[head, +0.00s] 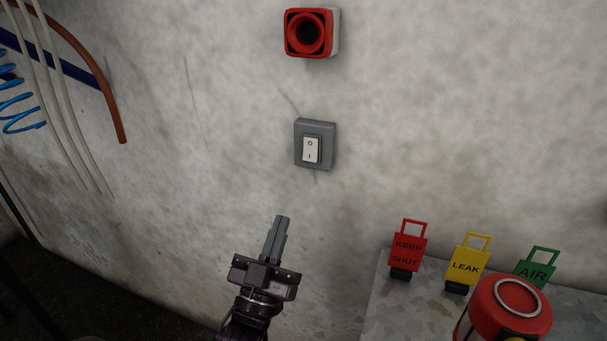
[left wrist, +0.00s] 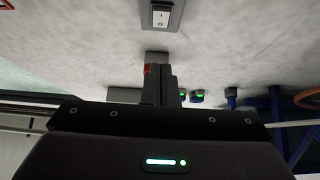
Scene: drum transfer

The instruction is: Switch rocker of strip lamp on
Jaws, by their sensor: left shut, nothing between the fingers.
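The rocker switch (head: 312,150) is white, marked O at the top and I at the bottom, in a grey box (head: 300,132) on the wall. The rocker also shows in the left wrist view (left wrist: 161,19), upside down there, at the top. I cannot tell which half is pressed in. My left gripper (head: 281,221) is shut and empty, below and a little left of the switch box, apart from it in the picture. Its fingers also show in the left wrist view (left wrist: 158,70), pointing toward the wall. The strip lamp is not recognisable in either view. My right gripper is not in view.
A red round fixture (head: 309,33) sits on the wall above the switch. At the lower right, a metal surface (head: 400,318) carries red (head: 408,250), yellow (head: 466,266) and green (head: 534,268) tags and a red drum-like object (head: 508,312). Hoses (head: 105,90) hang at the left.

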